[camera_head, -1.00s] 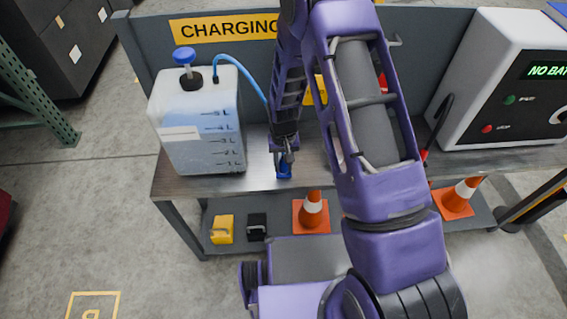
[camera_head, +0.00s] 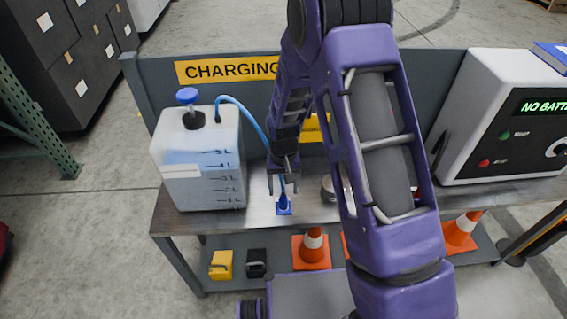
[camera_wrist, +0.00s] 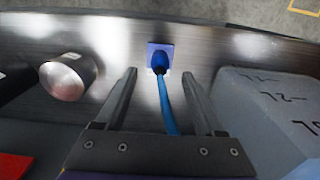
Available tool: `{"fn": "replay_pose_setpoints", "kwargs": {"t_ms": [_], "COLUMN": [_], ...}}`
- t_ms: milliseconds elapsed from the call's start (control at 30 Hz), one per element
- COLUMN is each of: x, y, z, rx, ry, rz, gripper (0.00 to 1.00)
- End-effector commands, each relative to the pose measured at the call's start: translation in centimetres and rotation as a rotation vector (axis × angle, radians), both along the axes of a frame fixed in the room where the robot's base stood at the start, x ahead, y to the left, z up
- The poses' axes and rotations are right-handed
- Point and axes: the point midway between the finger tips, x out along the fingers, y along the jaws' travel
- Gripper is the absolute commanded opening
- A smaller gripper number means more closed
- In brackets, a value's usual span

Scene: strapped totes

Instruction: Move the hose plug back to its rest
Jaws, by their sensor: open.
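The blue hose plug (camera_head: 284,201) stands on its small blue square rest (camera_head: 288,212) on the metal bench top. In the wrist view the plug (camera_wrist: 159,62) is over the rest (camera_wrist: 169,47), with the blue hose (camera_wrist: 168,108) running from it between my fingers. How deep the plug sits is hidden. My gripper (camera_head: 283,187) is open just above the plug. In the wrist view its two fingers (camera_wrist: 160,74) are spread on either side of the hose, touching neither plug nor hose. The hose's other end joins the white liquid tank (camera_head: 197,160).
The tank stands close left of the rest. A round metal cylinder (camera_wrist: 70,75) stands on the bench on the other side. A charger box (camera_head: 490,120) is at the right, and a back panel (camera_head: 150,85) rises behind. Cones and small blocks are on the lower shelf.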

Motion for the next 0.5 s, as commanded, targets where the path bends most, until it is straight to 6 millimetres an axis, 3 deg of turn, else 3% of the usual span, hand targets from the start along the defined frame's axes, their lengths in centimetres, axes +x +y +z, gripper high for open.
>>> {"fn": "replay_pose_setpoints", "kwargs": {"t_ms": [33, 200, 500], "x": [0.1, 0.1, 0.0], "y": [0.0, 0.0, 0.0], "z": [1.6, 5.7, 10.1], "rx": [0.001, 0.001, 0.000], "ry": [-0.005, -0.005, -0.001], "rz": [0.000, 0.000, 0.000], "gripper": [0.71, 0.71, 0.71]}}
